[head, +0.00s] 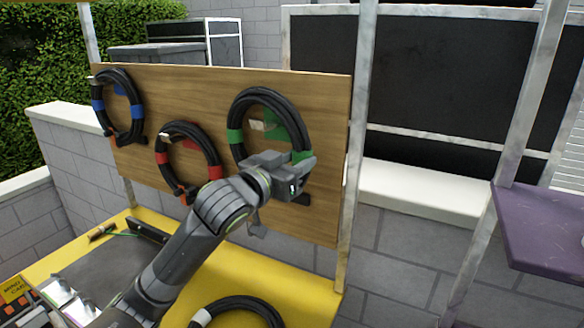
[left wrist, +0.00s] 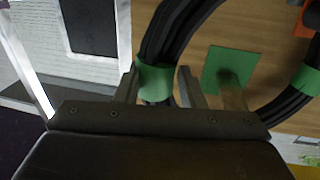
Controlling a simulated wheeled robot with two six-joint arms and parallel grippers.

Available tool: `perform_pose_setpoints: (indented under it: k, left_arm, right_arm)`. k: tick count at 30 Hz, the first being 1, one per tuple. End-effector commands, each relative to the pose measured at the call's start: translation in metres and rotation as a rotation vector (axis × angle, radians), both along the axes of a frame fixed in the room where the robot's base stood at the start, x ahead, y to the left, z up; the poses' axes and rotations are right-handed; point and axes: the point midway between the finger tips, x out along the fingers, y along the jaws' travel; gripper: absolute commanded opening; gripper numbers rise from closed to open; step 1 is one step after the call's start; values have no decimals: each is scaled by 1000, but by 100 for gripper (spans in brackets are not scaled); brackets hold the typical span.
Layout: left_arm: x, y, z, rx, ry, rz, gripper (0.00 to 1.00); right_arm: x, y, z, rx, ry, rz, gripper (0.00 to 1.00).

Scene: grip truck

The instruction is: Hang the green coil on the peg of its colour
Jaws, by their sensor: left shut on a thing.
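The green coil (head: 262,94) is a black cable ring with green bands. It is upright in front of the right part of the wooden board. My left gripper (head: 303,172) is at its lower right side, and in the left wrist view its fingers (left wrist: 158,88) are shut on a green band (left wrist: 155,80). The green peg plate (head: 273,128) and pale peg (head: 257,125) show inside the ring's opening, below its top; the plate (left wrist: 228,68) also shows in the wrist view. I cannot tell whether the ring is around the peg or in front of it. My right gripper is not seen.
On the wooden board (head: 235,88), a blue-banded coil (head: 119,75) and a red-banded coil (head: 187,128) hang to the left. A white-banded coil (head: 238,306) lies on the yellow bench (head: 300,302). A metal post (head: 358,130) borders the board, and a purple shelf (head: 545,225) stands right.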

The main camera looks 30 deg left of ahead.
Motion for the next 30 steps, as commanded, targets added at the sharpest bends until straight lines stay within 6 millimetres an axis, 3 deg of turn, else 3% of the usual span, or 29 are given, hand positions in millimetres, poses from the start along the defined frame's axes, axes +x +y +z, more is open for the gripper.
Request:
perform_pose_setpoints:
  k: [19, 30]
  left_arm:
    - [32, 1, 1, 7, -13, -1, 0]
    - [40, 2, -19, 1, -4, -2, 0]
  right_arm:
    - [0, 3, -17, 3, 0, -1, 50]
    - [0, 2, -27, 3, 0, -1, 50]
